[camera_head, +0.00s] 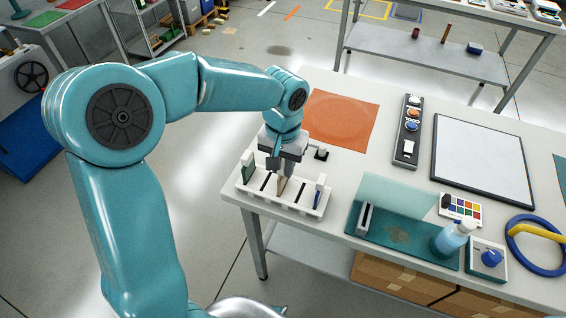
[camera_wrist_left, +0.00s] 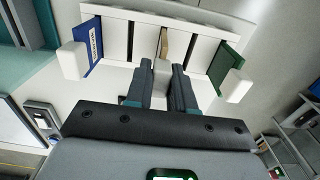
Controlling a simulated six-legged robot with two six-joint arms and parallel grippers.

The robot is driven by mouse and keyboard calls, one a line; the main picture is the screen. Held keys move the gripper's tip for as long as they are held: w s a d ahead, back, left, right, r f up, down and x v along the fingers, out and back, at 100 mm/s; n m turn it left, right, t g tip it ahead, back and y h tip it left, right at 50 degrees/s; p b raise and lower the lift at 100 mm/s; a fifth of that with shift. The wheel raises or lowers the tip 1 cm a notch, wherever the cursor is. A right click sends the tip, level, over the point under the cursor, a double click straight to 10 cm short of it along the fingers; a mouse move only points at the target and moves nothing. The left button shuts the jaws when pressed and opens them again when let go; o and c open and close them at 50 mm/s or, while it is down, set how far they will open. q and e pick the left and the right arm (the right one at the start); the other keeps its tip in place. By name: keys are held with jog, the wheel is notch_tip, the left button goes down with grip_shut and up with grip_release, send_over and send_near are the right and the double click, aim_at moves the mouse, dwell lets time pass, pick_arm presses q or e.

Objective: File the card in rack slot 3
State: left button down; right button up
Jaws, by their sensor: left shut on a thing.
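A white slotted rack (camera_head: 262,199) stands at the near left corner of the table; it also shows in the left wrist view (camera_wrist_left: 112,65). A green card (camera_head: 248,172) stands at its left end and a blue card (camera_head: 319,191) at its right end. My left gripper (camera_head: 282,170) is over the rack's middle, shut on the white tab of a tan card (camera_head: 281,187). The tan card (camera_wrist_left: 163,42) lines up with the middle slot, between two empty dark slots. I cannot tell how deep it sits. My right gripper is not in view.
An orange mat (camera_head: 342,120) lies behind the rack, and a small black-based item (camera_head: 321,154) stands close to it. A button panel (camera_head: 408,132), whiteboard (camera_head: 483,160), teal tray (camera_head: 410,243) and bottle (camera_head: 452,238) occupy the table to the right.

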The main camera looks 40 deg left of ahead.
pick_arm(q)
jog(key=shift+f+b, duration=0.35)
jog(key=shift+f, duration=0.15)
jog(key=c, duration=0.9)
grip_release()
jog(key=shift+r, duration=0.1)
notch_tip(320, 180, up, 16)
jog(key=shift+r+p, duration=0.15)
jog(key=shift+p, duration=0.6)
